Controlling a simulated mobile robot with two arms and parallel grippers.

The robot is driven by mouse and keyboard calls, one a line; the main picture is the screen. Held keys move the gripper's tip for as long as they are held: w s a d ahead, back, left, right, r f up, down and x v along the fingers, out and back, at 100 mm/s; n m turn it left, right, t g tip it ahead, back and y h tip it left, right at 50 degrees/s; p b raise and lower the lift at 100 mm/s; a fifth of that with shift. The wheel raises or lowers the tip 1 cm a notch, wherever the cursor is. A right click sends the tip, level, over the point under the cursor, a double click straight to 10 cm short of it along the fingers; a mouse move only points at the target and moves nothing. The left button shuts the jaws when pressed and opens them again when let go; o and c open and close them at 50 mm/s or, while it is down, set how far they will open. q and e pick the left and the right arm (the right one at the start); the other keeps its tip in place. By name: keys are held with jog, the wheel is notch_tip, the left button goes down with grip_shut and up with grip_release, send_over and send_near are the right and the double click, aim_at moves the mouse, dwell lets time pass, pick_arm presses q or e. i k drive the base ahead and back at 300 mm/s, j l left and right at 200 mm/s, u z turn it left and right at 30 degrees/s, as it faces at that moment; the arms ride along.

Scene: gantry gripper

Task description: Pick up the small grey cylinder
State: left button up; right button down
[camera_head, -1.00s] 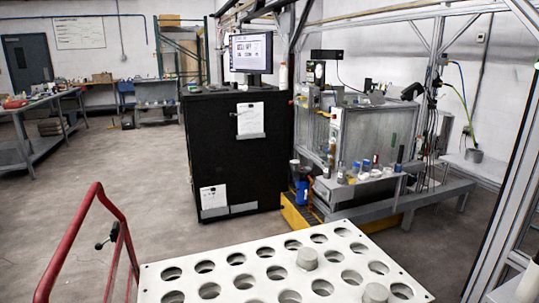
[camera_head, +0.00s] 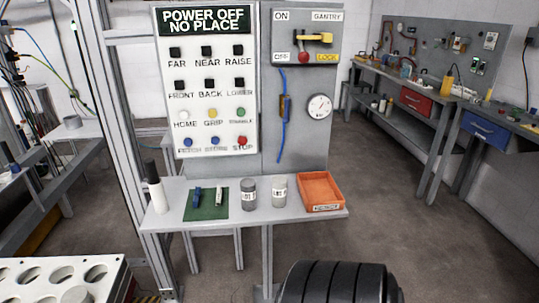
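My left and right grippers are not in view. On the shelf below the control panel stands a small dark grey cylinder (camera_head: 249,193) with a white label, upright. Right beside it stands a lighter grey cylinder (camera_head: 279,190), also labelled. The label text is too small to read surely. At the lower left, the white plate with round holes (camera_head: 24,272) is partly in view.
The shelf (camera_head: 225,225) also bears a green mat (camera_head: 206,212) with small items, an orange tray (camera_head: 321,191) and a white bottle with a black cap (camera_head: 156,190). The control panel (camera_head: 207,100) rises behind. A black ribbed part (camera_head: 340,283) fills the bottom centre. Floor at right is clear.

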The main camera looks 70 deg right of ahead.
aim_at(248, 187)
jog(key=z, duration=2)
